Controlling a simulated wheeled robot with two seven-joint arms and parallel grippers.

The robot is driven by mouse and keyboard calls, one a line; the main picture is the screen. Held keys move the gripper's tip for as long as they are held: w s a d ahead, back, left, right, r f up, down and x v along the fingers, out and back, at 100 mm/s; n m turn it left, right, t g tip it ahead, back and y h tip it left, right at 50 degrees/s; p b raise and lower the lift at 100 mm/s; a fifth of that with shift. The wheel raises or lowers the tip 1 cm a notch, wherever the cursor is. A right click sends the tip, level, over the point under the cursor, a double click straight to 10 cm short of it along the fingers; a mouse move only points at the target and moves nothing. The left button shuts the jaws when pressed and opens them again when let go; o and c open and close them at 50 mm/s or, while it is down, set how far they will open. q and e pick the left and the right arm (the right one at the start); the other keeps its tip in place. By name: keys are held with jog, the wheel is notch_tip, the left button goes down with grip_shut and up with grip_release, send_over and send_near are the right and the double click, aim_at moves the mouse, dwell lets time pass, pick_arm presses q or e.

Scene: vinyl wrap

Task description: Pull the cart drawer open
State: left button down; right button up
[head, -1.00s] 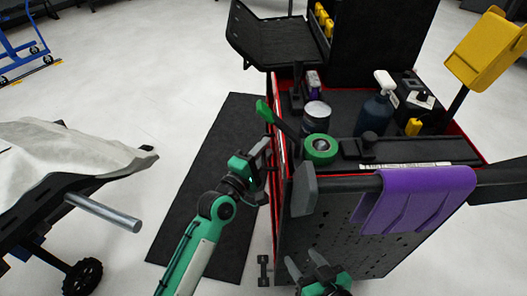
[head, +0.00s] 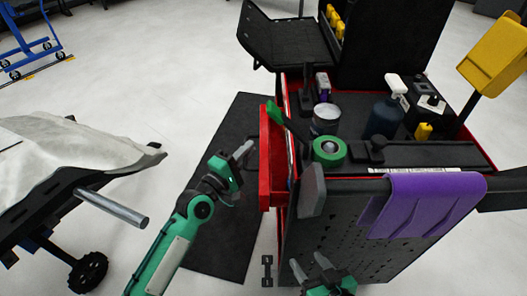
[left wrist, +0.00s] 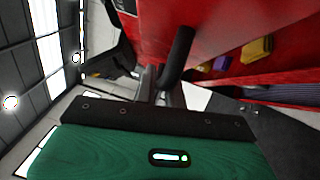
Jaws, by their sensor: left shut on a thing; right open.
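The cart drawer (head: 271,158) is red and stands partly out from the left side of the black and red tool cart (head: 350,225). My left gripper (head: 243,152) is at the drawer's outer face and is shut on its black handle (left wrist: 178,58). In the left wrist view the handle runs up from between the fingers (left wrist: 167,95), in front of the red drawer front (left wrist: 215,25). The grip itself is partly hidden. My right gripper (head: 318,270) is open and empty at the bottom of the head view, in front of the cart's perforated panel.
The cart top holds a green tape roll (head: 329,151), a spray bottle (head: 385,115) and a purple cloth (head: 425,205). Yellow and purple items (left wrist: 255,50) lie inside the drawer. A covered stand (head: 70,150) is at the left; the dark mat (head: 225,235) between is clear.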

pick_arm(q)
jog(key=shift+a, duration=1.1)
jog(key=c, duration=1.5)
grip_release()
jog(key=v, duration=1.4)
